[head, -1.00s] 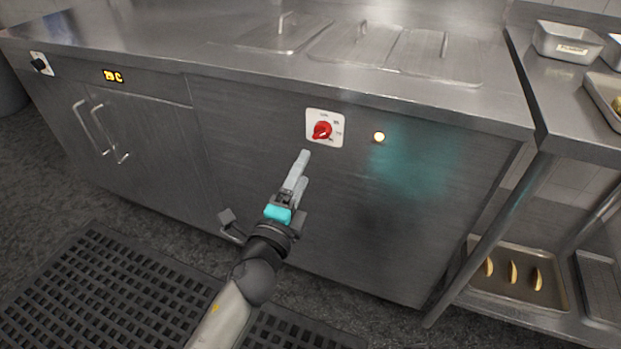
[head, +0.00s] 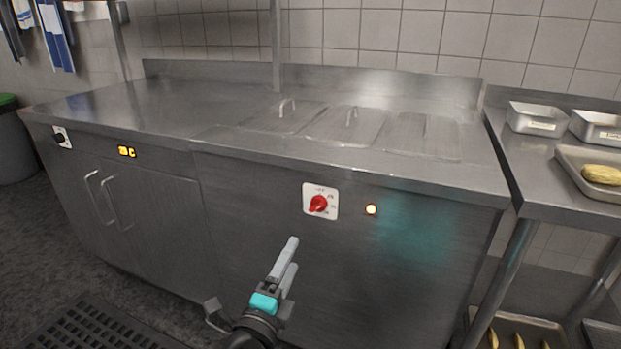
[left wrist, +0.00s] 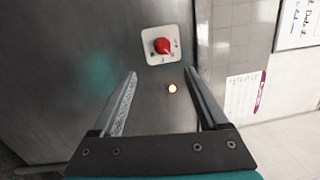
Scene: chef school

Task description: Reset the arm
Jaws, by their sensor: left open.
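My left gripper (head: 287,263) is in front of the steel counter front, below and left of a red knob (head: 318,204) on a white plate. In the left wrist view its two fingers (left wrist: 160,84) are spread apart with nothing between them. The red knob shows there too (left wrist: 162,46), beyond the fingertips, and the gripper is apart from it. A lit round lamp (head: 371,209) sits right of the knob in the head view. My right gripper is in neither view.
The steel counter (head: 130,95) has lidded wells on top. A black knob (head: 61,138) and a lit display (head: 127,151) are at its left. A steel table (head: 540,180) with metal pans (head: 537,118) stands at the right. A black floor mat (head: 95,325) lies at lower left.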

